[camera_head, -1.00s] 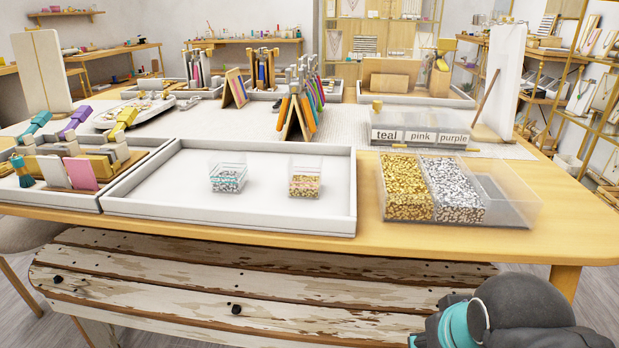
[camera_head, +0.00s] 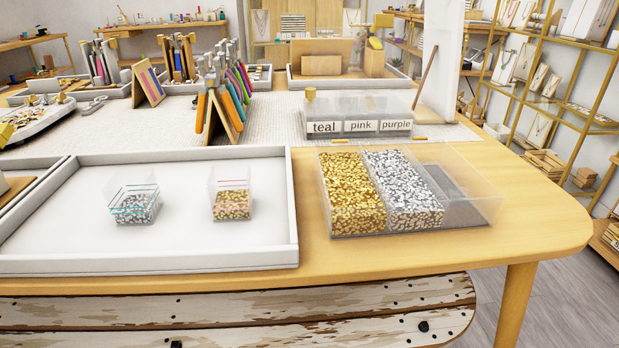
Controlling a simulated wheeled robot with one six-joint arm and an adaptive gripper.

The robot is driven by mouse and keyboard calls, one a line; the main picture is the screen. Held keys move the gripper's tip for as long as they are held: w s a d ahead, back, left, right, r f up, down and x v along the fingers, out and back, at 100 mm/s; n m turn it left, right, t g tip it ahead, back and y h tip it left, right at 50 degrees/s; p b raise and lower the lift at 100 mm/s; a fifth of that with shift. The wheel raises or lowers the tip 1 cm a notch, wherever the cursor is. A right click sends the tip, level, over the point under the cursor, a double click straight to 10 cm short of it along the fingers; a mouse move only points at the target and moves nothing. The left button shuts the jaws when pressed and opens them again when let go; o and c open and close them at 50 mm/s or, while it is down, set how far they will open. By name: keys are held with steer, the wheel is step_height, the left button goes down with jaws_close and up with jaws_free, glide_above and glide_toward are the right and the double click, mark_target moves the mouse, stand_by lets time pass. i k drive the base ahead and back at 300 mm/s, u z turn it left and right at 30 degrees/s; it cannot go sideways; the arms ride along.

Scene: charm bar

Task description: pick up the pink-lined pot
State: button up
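The pink-lined pot (camera_head: 231,204) is a small clear square pot with a pink line and gold beads in it. It stands upright in the white tray (camera_head: 150,263), in the tray's right half. A similar teal-lined pot (camera_head: 134,207) with silver beads stands to its left, apart from it. My gripper is not in view, so whether it is open or shut does not show.
A clear bin (camera_head: 470,212) with gold beads, silver beads and an empty-looking compartment stands right of the tray. Behind it is a box labelled teal, pink and purple (camera_head: 361,127). Plier racks stand further back. A weathered bench (camera_head: 260,305) lies below the table's front edge.

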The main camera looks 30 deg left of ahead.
mark_target(230, 192)
steer(key=z, duration=0.1)
steer(key=k, duration=0.85)
steer(key=u, duration=0.9)
steer(key=i, duration=0.35)
steer(key=u, duration=0.05)
